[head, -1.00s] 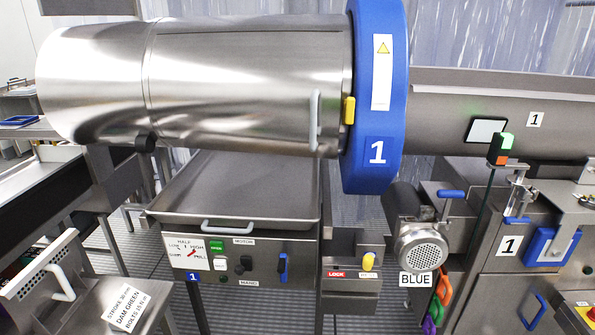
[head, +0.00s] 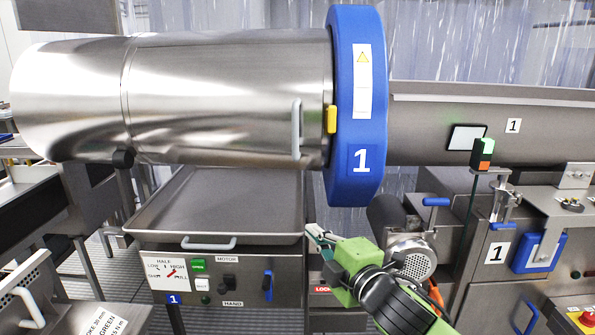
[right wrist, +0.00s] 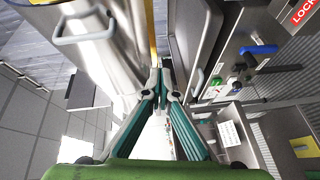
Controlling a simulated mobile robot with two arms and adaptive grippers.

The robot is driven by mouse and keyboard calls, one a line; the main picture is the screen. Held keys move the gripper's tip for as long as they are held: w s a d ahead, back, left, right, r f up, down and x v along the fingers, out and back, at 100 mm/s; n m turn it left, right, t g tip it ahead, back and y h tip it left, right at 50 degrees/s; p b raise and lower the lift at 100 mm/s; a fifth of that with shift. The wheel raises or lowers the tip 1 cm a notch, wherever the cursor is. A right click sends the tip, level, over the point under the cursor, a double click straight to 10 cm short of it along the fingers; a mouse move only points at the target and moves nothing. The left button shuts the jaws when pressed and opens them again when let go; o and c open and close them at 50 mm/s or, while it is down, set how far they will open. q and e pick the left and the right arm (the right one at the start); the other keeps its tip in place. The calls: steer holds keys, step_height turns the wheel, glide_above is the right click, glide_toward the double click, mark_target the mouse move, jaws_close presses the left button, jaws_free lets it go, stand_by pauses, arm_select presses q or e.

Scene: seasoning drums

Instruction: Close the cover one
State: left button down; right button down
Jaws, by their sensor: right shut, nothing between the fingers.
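The steel drum (head: 220,90) lies level, with a blue ring (head: 360,185) marked 1 at its right end. A grey handle (head: 297,130) stands on the drum's front near the ring, beside a yellow latch (head: 331,119). I cannot tell which part is the cover or whether it is closed. My right gripper (head: 313,232) is shut and empty below the drum, near the tray's right edge, apart from the handle. In the right wrist view, its fingertips (right wrist: 160,66) meet; a grey handle (right wrist: 84,28) on the steel drum shows upper left. My left gripper is not in view.
A steel tray (head: 215,205) with a front handle (head: 208,243) sits under the drum, above a control panel (head: 205,283). A motor (head: 412,257) is just right of my right gripper. A signal light (head: 482,154) stands farther right.

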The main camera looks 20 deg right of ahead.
step_height(320, 180, up, 7)
steer(key=w+n+t+y, duration=0.1)
steer(key=w+n+t, duration=0.1)
steer(key=n, duration=0.1)
steer(key=d+p+x, duration=0.2)
steer(key=p+x, duration=0.1)
steer(key=x, duration=0.9)
steer(key=shift+w+d+r+p, duration=0.2)
steer(key=shift+w+d+p, duration=0.15)
steer(key=shift+w+p, duration=0.1)
